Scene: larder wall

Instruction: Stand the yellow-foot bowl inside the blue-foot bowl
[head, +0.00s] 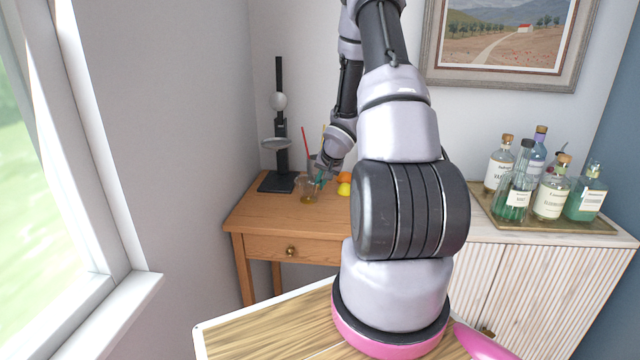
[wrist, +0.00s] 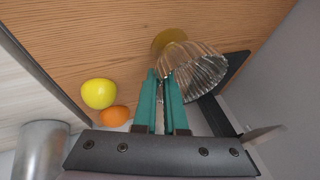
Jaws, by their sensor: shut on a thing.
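Whether the foot touches the table I cannot tell. I see no blue-foot bowl in either view; my arm hides part of the table.
A lemon (wrist: 99,94), an orange (wrist: 114,117) and a metal cup (wrist: 42,150) are nearby. Several bottles stand on a tray (head: 590,227) on the white cabinet at right.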

